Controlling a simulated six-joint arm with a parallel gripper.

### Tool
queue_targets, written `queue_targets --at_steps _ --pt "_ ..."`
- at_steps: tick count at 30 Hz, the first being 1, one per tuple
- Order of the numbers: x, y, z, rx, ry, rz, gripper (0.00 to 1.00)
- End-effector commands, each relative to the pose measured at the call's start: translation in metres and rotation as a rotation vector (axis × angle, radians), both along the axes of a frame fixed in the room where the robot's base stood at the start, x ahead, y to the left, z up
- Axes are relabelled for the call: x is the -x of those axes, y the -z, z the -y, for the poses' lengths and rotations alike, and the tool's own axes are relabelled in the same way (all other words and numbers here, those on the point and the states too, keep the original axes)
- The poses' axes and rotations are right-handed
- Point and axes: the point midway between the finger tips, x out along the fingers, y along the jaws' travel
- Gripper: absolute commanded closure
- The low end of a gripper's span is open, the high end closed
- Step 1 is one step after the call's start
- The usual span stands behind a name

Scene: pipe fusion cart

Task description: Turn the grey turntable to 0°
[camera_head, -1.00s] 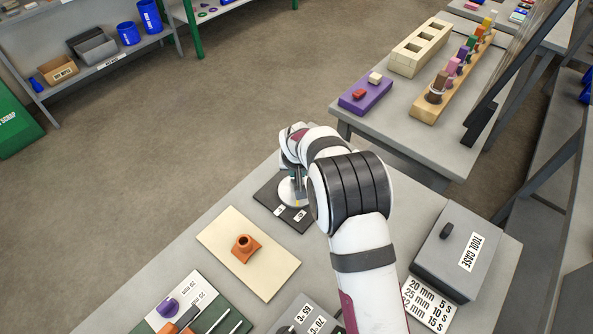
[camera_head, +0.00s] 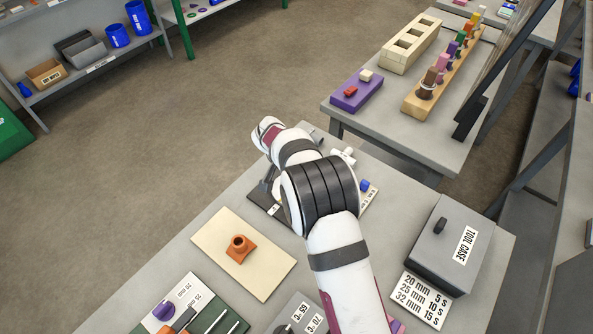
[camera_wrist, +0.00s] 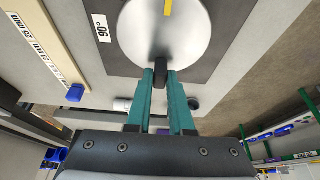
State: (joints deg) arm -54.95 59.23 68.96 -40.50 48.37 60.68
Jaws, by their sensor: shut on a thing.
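The grey turntable (camera_wrist: 165,35) is a round pale disc on a dark base plate in the wrist view. A yellow mark (camera_wrist: 168,7) lies on the disc at the top edge of the picture. A black knob (camera_wrist: 160,74) stands at the disc's near rim. My gripper (camera_wrist: 161,78), with teal fingers, is shut on this knob. A "90°" label (camera_wrist: 101,28) sits on the plate left of the disc. In the head view, part of the dark base plate (camera_head: 258,204) shows, while my arm hides the disc.
A beige board with an orange fitting (camera_head: 239,248) lies left of my arm. A grey tool case (camera_head: 448,243) stands on the right. In the wrist view, a board with size labels (camera_wrist: 45,45) and a blue piece (camera_wrist: 75,93) lie left of the plate.

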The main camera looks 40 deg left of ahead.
Motion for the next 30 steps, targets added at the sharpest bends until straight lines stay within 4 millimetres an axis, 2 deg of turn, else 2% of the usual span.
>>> queue_targets --at_steps 17,18,22,23,30 --pt "0.0004 -0.0003 0.0015 0.001 0.036 -0.002 1.0" --pt "0.0004 -0.0003 0.0015 0.0 0.036 -0.002 0.76" --pt "0.0003 -0.0002 0.0013 0.001 0.035 -0.001 0.53" --pt "0.0002 -0.0001 0.0013 0.001 0.035 -0.001 0.5" --pt "0.0003 -0.0002 0.001 0.0 0.034 -0.001 0.5"
